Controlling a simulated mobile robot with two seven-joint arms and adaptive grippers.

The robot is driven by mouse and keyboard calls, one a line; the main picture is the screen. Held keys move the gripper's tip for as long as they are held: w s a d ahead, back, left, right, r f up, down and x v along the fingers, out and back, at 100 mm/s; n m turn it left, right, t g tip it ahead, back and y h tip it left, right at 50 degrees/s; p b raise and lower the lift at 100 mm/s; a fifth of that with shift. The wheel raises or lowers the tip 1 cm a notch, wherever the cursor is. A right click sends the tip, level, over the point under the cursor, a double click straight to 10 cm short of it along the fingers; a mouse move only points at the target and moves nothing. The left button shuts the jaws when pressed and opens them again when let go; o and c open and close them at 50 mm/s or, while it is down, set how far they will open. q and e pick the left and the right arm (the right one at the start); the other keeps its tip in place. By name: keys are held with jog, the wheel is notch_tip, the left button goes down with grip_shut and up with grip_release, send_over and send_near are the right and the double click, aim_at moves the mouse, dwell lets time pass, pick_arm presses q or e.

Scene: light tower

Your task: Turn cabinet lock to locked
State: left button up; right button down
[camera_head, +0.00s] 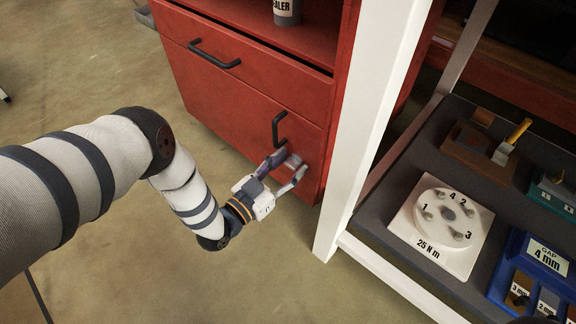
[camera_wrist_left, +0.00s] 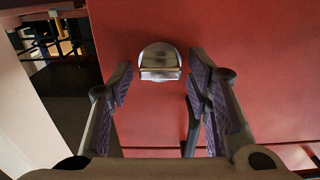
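The red cabinet (camera_head: 215,105) stands at the upper middle of the head view, with its front facing me. Its lock (camera_wrist_left: 160,62) is a rounded metal knob with a bar across it on the red door, seen in the left wrist view. In the head view the lock (camera_head: 293,160) is partly hidden by my gripper. My left gripper (camera_head: 286,166) is at the lower right of the door, close to the lock. Its fingers are apart, and in the left wrist view the gripper (camera_wrist_left: 162,80) is open with the lock just beyond the gap. I cannot see contact. My right gripper is not in view.
A black door handle (camera_head: 279,129) is just above the gripper, and a drawer handle (camera_head: 214,55) is higher up. A white post (camera_head: 372,120) stands close on the right. A dark shelf (camera_head: 385,215) holds a numbered fixture (camera_head: 440,225). The floor is clear.

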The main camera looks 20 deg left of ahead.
pick_arm(q)
jog(key=c, duration=0.8)
jog(key=shift+m, duration=0.3)
jog(key=shift+s+d+r+m+p, duration=0.1)
jog(key=shift+m+p, duration=0.55)
jog(key=shift+m, duration=0.25)
jog(key=m+p, duration=0.1)
jog(key=m, duration=0.2)
jog(key=shift+m, duration=0.3)
jog(key=m, duration=0.2)
jog(key=m+p, duration=0.1)
jog(key=m, duration=0.3)
jog(key=shift+d+f, duration=0.1)
jog(key=shift+f, duration=0.15)
jog(key=m, duration=0.5)
jog(key=shift+f+m+p, duration=0.1)
jog(key=shift+m+p, duration=0.3)
